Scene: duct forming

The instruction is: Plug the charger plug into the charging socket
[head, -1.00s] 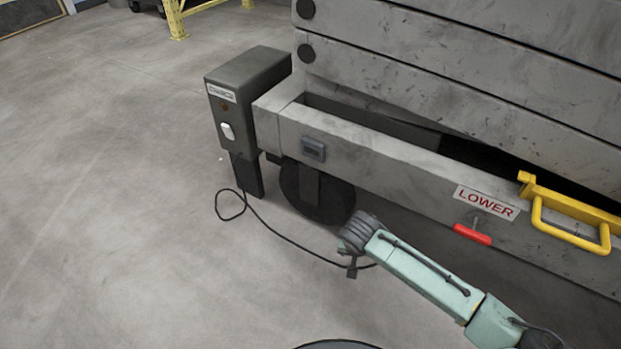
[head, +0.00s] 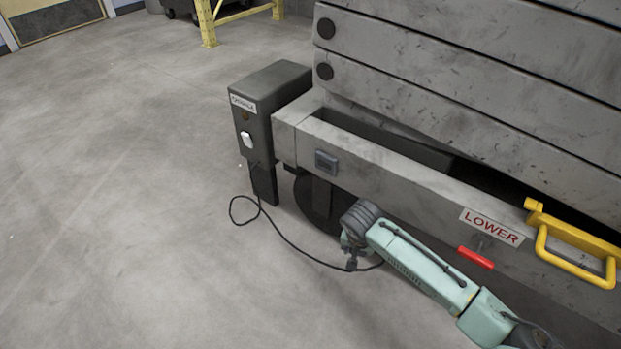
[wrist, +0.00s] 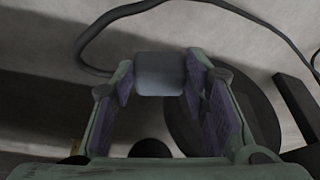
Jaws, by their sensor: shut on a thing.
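The charging socket (head: 326,162) is a small blue-grey housing on the side of the grey lift frame, in the head view. My gripper (head: 351,263) is below it and slightly to the right, apart from it, in front of the frame. In the wrist view my gripper (wrist: 160,85) is shut on the charger plug (wrist: 160,73), a grey rounded block between the purple finger pads. The plug's black cable (head: 300,247) runs from my gripper over the floor toward the charger box. The plug's front is not clear in the head view.
A dark charger box (head: 270,110) on a leg stands left of the socket. A black wheel (head: 312,205) sits under the frame near my arm. A red handle (head: 476,258) and yellow handle (head: 575,250) stick out at right. The floor at left is clear.

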